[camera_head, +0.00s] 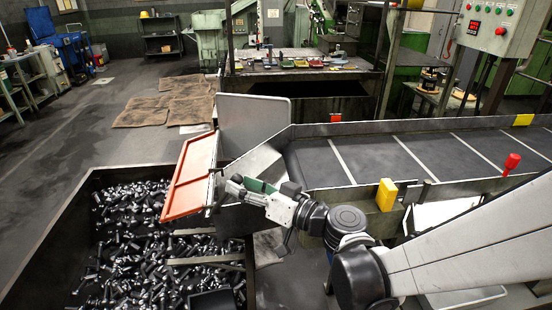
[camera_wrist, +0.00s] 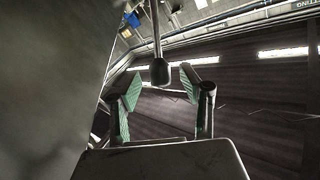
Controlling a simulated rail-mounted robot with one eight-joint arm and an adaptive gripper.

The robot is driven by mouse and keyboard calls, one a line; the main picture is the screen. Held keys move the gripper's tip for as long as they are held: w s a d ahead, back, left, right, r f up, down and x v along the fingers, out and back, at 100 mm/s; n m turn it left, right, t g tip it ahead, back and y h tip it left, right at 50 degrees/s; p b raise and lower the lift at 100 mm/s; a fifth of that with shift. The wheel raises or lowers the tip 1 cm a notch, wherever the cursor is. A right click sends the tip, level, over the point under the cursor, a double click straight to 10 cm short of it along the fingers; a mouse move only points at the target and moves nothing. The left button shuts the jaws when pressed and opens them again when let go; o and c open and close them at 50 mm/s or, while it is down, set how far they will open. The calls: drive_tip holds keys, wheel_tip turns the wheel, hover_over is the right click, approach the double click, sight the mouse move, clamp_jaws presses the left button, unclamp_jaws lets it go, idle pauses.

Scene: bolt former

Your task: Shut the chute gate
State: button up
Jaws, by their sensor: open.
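The chute gate appears to be the orange-rimmed panel (camera_head: 190,178), which stands tilted at the left end of the conveyor chute, over the bin's edge. My gripper (camera_head: 235,187) is just right of this panel, beside the chute's lower side. In the wrist view my gripper (camera_wrist: 160,80) is open, with its green-padded fingers apart. A thin rod with a dark rounded knob (camera_wrist: 160,71) shows between the fingertips; I cannot tell whether it touches them or what it is fixed to. A blurred grey surface (camera_wrist: 45,80) fills the left of the wrist view.
A dark bin (camera_head: 75,195) full of loose bolts (camera_head: 130,240) lies below the chute's end. A grey upright panel (camera_head: 253,125) stands behind the chute. The conveyor belt (camera_head: 380,155) runs right, with a yellow block (camera_head: 386,195) and a red knob (camera_head: 512,160) on its near side.

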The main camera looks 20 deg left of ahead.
drive_tip(key=shift+w+a, duration=0.2)
drive_tip(key=shift+a, duration=1.1)
clamp_jaws()
